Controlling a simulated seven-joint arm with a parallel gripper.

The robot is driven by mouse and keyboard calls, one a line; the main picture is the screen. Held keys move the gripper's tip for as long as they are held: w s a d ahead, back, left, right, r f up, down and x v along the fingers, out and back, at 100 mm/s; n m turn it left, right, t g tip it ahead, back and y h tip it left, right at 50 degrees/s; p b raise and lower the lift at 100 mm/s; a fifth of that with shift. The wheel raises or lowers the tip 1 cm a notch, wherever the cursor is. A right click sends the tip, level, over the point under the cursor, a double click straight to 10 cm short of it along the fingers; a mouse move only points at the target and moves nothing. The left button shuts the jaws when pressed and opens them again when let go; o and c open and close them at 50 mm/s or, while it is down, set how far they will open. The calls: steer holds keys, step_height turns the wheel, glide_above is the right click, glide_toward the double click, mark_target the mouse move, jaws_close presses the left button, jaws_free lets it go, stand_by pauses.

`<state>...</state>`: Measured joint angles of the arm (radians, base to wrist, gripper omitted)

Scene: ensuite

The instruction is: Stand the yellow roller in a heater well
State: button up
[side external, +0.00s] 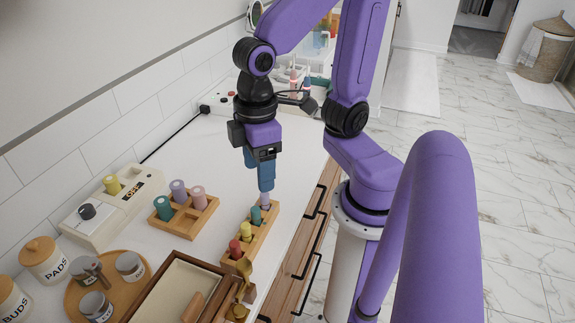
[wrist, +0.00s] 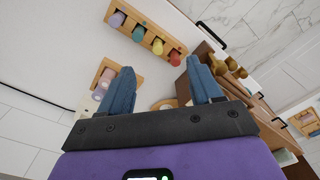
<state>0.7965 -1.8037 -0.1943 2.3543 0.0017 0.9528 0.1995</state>
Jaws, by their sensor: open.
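A yellow roller (side external: 246,231) stands in the long wooden rack (side external: 236,262) between a teal roller and a red roller; it also shows in the wrist view (wrist: 157,46). Whether the heater has other free wells is not clear.
A square wooden holder (side external: 188,214) with teal, lavender and pink rollers sits between heater and rack. A framed tray (side external: 172,285) and a round tray (side external: 78,291) with jars are nearer. A white power strip (side external: 220,102) lies behind. The counter's drawer edge is right of the rack.

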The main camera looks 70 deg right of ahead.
steer(key=s+d+n, duration=0.1)
steer(key=s+d+f+n, duration=0.1)
steer(key=s, duration=0.1)
steer(key=s+d+n, duration=0.1)
steer(key=shift+s+d+f, duration=0.1)
steer(key=shift+s+f, duration=0.15)
stand_by(1.1)
